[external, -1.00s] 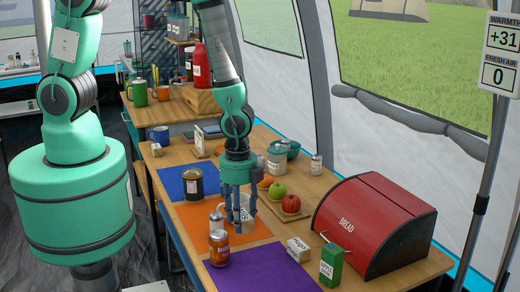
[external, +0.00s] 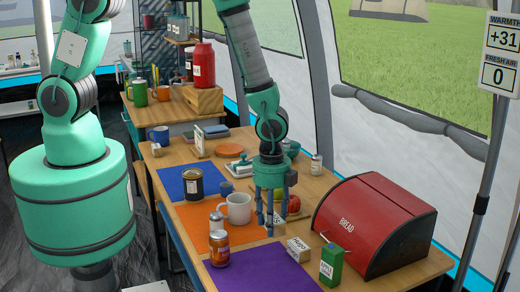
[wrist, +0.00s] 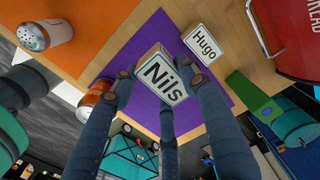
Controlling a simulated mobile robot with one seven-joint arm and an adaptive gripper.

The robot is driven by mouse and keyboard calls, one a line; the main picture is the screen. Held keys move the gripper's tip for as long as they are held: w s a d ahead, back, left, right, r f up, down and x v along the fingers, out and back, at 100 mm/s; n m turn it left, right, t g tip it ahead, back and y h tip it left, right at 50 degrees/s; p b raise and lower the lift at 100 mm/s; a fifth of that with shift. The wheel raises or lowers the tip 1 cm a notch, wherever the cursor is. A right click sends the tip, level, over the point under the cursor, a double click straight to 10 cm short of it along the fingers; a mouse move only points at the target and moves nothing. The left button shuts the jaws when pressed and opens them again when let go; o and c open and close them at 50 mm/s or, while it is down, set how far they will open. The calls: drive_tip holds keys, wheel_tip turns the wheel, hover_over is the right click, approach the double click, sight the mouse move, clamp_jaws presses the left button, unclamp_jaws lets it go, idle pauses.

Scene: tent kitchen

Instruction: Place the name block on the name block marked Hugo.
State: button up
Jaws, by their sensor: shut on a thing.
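My gripper (external: 270,220) is shut on a white name block (external: 277,220), and the wrist view shows the name Nils on this held block (wrist: 163,84). The block is held tilted between the fingers. The name block marked Hugo (external: 298,249) lies on the wooden table, beside the purple mat, in front and to the right of my gripper. In the wrist view the Hugo block (wrist: 204,45) shows its name and is apart from the held block. Nothing is seen on top of it.
A green carton (external: 331,265) stands close to the Hugo block, with the red bread box (external: 375,228) behind. A white mug (external: 238,208) and orange jar (external: 219,248) stand left. Fruit is partly hidden behind my gripper.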

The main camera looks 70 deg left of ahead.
hover_over(296, 245)
drive_tip(key=shift+f, duration=0.35)
drive_tip(key=shift+f, duration=0.1)
drive_tip(key=shift+f+b, duration=0.35)
drive_tip(key=shift+f, duration=1.3)
drive_tip(key=shift+f, duration=0.15)
drive_tip(key=o, duration=1.2)
drive_tip(key=shift+c, duration=0.2)
wheel_tip(296, 245, up, 12)
drive_tip(key=p, duration=0.1)
drive_tip(key=shift+r, duration=0.2)
